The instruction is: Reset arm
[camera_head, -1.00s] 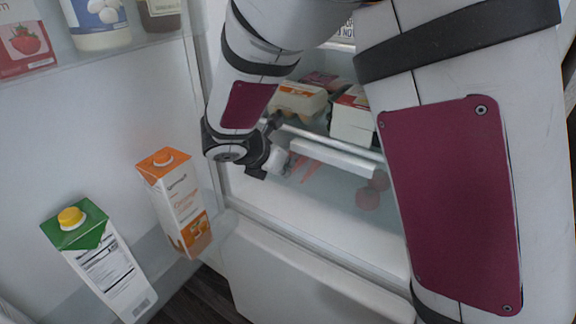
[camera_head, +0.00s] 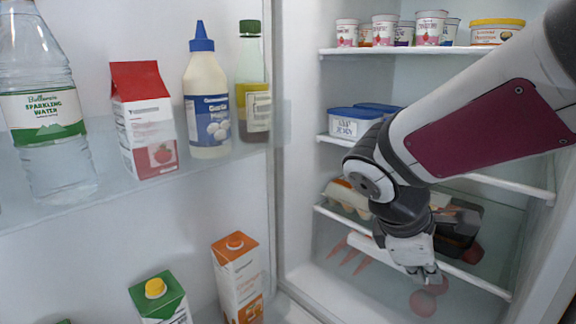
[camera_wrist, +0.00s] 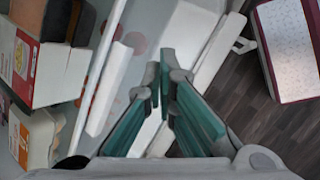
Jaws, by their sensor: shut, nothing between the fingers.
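My gripper (camera_head: 431,274) points down inside the open fridge, in front of the lower shelf edge, shut and empty. In the wrist view its teal-padded fingers (camera_wrist: 166,84) show above the fridge interior with no object between them. My arm comes in from the right of the head view and bends down at the wrist. Part of the drawer contents behind the gripper is hidden.
An egg carton (camera_head: 347,198) sits on the lower shelf (camera_head: 482,284). Carrots (camera_head: 350,256) and round red items (camera_head: 422,303) lie below. Tubs and yogurt cups (camera_head: 385,30) fill upper shelves. Door racks hold an orange carton (camera_head: 240,280) and a water bottle (camera_head: 45,120).

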